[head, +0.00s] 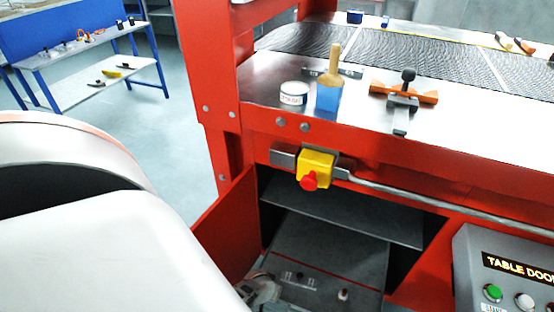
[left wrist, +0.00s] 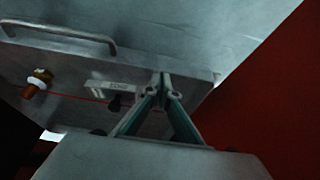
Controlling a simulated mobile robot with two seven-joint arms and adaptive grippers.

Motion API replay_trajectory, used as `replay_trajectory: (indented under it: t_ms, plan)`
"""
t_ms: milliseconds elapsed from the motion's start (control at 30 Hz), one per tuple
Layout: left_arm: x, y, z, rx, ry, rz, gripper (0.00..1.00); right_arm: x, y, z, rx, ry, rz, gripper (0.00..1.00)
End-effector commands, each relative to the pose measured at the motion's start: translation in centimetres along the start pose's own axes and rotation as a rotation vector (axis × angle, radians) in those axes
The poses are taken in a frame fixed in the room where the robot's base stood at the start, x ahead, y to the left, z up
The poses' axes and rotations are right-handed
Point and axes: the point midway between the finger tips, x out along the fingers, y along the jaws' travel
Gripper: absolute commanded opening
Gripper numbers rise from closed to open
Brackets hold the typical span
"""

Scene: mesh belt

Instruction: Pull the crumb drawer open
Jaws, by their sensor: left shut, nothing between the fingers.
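The crumb drawer is not clearly identifiable. A grey panel with a bar handle (left wrist: 62,36) fills much of the left wrist view and could be it. The panel bears a pale label plate (left wrist: 110,87), a dark knob and a brass-and-red fitting (left wrist: 38,82). In the head view, a grey surface (head: 330,245) shows low inside the open red cabinet. My left gripper (left wrist: 165,90) is shut and empty, its tips in front of the panel, right of the handle; contact cannot be told. In the head view it is partly cut off at the bottom. My right gripper is out of view.
A red door (head: 228,235) stands open left of the cabinet. A grey shelf (head: 345,212) crosses the opening above. A yellow block with a red button (head: 315,170) and a rail (head: 440,205) sit above it. A control box (head: 510,265) stands at the right.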

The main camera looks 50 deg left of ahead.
Motion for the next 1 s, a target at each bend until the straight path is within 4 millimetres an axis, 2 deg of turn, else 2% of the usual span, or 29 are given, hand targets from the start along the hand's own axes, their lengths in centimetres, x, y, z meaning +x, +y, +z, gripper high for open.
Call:
replay_trajectory:
  t_ms: [33, 133, 400, 600, 1000]
  plan:
    - [-0.6, 0.0, 0.4, 0.0, 0.003, 0.002, 0.0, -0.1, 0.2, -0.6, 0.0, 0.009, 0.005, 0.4]
    - [-1.1, -0.2, 2.0, -0.001, 0.002, 0.002, 0.0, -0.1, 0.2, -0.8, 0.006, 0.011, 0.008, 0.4]
    - [-1.8, -0.4, 4.9, 0.0, 0.001, 0.0, 0.0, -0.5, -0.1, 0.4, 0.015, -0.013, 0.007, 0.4]
    - [-1.9, -0.5, 5.5, 0.0, 0.0, -0.001, 0.0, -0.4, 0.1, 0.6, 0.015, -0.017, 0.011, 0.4]
    - [-2.0, -0.4, 5.5, 0.0, 0.0, 0.0, 0.0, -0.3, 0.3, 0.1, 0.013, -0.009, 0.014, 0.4]
